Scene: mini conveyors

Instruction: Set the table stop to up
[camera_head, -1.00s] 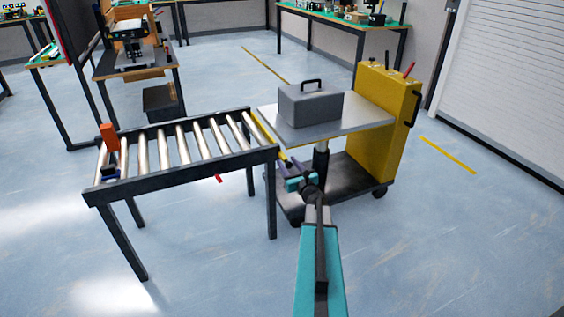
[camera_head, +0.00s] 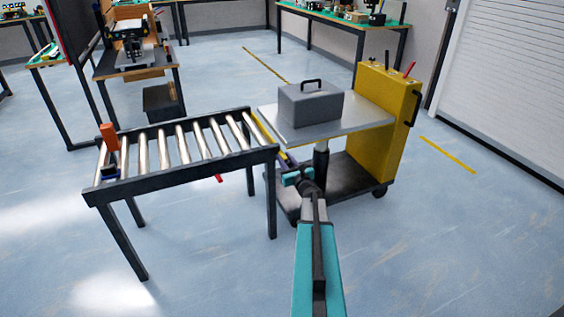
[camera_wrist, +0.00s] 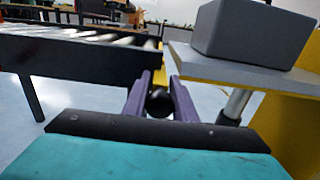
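The lift table (camera_head: 362,122) stands beside the roller conveyor's right end, with a grey toolbox (camera_head: 311,104) on top. A yellow strip (camera_head: 262,130) lies along the gap between them and may be the table stop; I cannot tell its position. My gripper (camera_head: 286,161) is low in this gap, below the tabletop's left edge. In the wrist view its purple fingers (camera_wrist: 160,92) are apart. A round black knob-like shape (camera_wrist: 158,103) shows between them, with gaps on both sides; I cannot tell what it belongs to.
The roller conveyor (camera_head: 180,178) has an orange-topped piece (camera_head: 109,138) at its left end. A yellow cabinet (camera_head: 385,125) with levers on top stands on the cart behind the table. Floor in front is clear.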

